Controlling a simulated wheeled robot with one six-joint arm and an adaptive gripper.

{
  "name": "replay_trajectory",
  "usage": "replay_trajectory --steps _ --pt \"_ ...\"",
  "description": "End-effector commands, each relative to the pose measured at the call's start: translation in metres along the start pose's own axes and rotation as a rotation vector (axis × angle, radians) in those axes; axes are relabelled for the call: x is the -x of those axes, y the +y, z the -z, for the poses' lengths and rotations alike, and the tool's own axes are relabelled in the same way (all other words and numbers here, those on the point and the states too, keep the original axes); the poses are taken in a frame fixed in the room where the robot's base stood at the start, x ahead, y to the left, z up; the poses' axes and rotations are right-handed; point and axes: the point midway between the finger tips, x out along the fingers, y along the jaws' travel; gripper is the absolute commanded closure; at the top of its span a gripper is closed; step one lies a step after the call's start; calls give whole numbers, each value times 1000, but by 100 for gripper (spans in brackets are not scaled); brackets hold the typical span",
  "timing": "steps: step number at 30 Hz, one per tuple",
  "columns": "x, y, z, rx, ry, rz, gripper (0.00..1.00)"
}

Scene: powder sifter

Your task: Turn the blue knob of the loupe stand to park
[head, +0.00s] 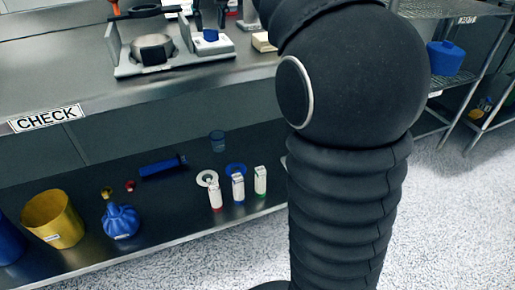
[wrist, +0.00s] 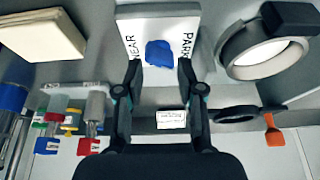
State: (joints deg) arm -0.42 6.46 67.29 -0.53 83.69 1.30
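The blue knob (wrist: 159,53) sits on a pale plate (wrist: 160,20) in the wrist view. The plate reads PARK on the right and a word ending in NEAR or similar on the left. In the head view the knob (head: 210,35) stands on the bench beside a grey stand (head: 170,66). My gripper (wrist: 159,69) is open, with one finger on each side of the knob and gaps visible. Whether the fingertips are level with the knob is hard to tell. The knob's pointing direction is unclear.
A metal ring (wrist: 236,47) with a dark part lies right of the knob in the wrist view. A cream block (wrist: 42,35) and several coloured-tipped items (wrist: 88,146) lie left. A lower shelf (head: 165,215) holds bottles and a yellow container (head: 54,218).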

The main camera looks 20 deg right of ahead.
Motion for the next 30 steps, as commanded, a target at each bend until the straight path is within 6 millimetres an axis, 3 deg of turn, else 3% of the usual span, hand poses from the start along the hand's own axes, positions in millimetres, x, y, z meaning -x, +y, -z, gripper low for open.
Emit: replay_trajectory --steps 15,27,30 --pt "85 0 1 2 2 1 62" --pt "117 0 0 2 0 1 62" --pt "116 0 -4 3 -1 1 62"
